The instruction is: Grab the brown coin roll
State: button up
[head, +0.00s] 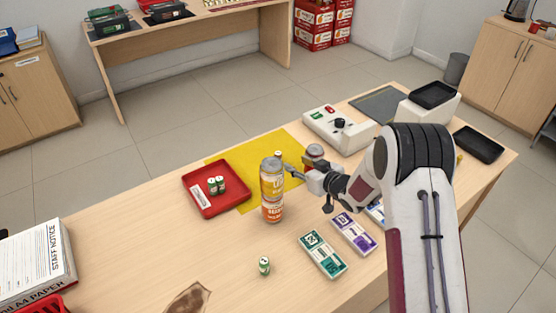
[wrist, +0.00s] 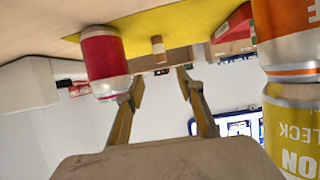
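The brown coin roll (wrist: 158,48) stands on the yellow mat (wrist: 190,22) in the wrist view, whose picture is upside down. It is small and lies straight ahead between the fingers, some way beyond their tips. In the head view only a small part of it (head: 278,153) seems to show behind the stacked cans. My gripper (wrist: 159,76) is open and empty. In the head view my gripper (head: 288,168) is low over the counter, pointing left, between the stacked cans and a red-and-silver can.
Two stacked cans (head: 272,190) stand close beside my gripper; the red-and-silver can (wrist: 103,55) is on its other side. A red tray (head: 233,208) holds green coin rolls. Another green roll (head: 264,266) and banknote bundles (head: 322,253) lie in front. A white device (head: 338,130) stands behind.

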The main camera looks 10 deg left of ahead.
aim_at(280, 157)
jog(key=shift+f, duration=0.3)
jog(key=shift+w+a+f, duration=0.1)
jog(key=shift+a+f, duration=0.05)
jog(key=shift+x, duration=3.1)
jog(key=shift+a, duration=0.15)
jog(key=shift+x, duration=2.5)
jog(key=shift+c, duration=0.5)
